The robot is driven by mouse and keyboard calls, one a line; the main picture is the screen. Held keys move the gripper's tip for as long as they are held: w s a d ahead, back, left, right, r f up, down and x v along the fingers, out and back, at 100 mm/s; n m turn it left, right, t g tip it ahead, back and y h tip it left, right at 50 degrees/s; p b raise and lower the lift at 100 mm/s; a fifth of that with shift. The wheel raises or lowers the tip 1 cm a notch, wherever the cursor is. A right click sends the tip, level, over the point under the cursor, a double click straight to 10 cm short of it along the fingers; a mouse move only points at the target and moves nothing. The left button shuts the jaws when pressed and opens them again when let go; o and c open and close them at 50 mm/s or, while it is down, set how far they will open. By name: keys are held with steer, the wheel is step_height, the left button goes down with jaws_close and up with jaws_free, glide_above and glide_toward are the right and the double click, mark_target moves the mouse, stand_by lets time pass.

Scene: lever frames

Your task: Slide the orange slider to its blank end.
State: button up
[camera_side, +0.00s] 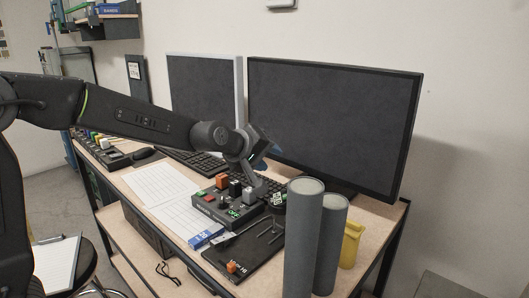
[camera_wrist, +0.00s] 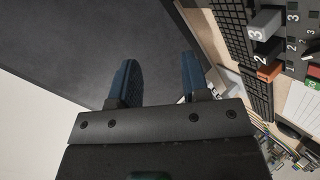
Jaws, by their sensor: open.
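The orange slider's block-shaped knob (camera_side: 221,181) stands up at the back left of a dark control box (camera_side: 207,213) on the desk. The slider's end labels are too small or partly hidden to read. My gripper (camera_wrist: 158,62) is open and empty, with two blue fingers apart in front of a dark monitor. In the side view my gripper (camera_side: 266,149) is above and right of the orange knob, not touching it.
A large monitor (camera_side: 330,120) stands close behind my gripper. Two grey cylinders (camera_side: 302,240) and a yellow container (camera_side: 351,243) stand right of the box. A keyboard (camera_side: 190,162) is behind it, papers (camera_side: 155,185) left, and a black mat (camera_side: 250,252) in front.

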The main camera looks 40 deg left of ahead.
mark_target(239, 270)
steer(key=shift+s+a+r, duration=0.1)
steer(key=shift+a+r, duration=0.05)
steer(key=shift+r, duration=0.3)
steer(key=shift+s, duration=0.15)
